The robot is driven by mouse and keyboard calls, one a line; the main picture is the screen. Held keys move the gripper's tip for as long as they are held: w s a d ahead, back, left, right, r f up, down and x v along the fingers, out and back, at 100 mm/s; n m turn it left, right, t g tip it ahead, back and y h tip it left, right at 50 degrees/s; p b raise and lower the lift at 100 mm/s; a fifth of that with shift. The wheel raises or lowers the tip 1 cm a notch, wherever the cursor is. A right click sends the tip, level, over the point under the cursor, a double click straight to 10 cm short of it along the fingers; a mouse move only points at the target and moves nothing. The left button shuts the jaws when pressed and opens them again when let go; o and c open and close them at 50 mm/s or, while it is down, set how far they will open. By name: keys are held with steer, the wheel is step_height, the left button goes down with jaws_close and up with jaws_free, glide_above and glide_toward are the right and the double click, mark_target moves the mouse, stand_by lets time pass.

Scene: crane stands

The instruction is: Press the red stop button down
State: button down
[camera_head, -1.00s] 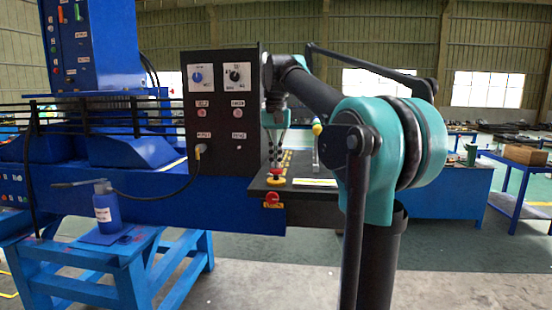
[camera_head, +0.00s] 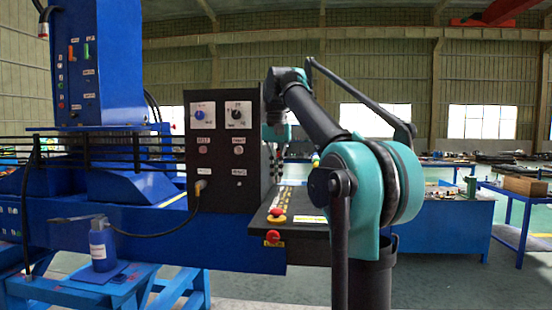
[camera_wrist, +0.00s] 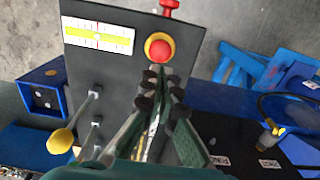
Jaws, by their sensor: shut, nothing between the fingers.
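The red stop button (camera_head: 277,211) sits on a yellow collar near the front edge of the black control desk (camera_head: 316,227). It also shows in the wrist view (camera_wrist: 160,49), just beyond my fingertips. Whether it is pressed in cannot be told. My gripper (camera_wrist: 154,76) is shut and empty, pointing at the desk. A gap shows between fingers and button.
A second red knob (camera_head: 272,237) is on the desk's front face; it juts past the edge in the wrist view (camera_wrist: 169,4). A yellow-balled lever (camera_wrist: 61,141) stands on the desk. A tall black panel (camera_head: 223,145) with dials rises left of my gripper.

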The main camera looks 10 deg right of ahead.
steer(key=shift+r, duration=2.85)
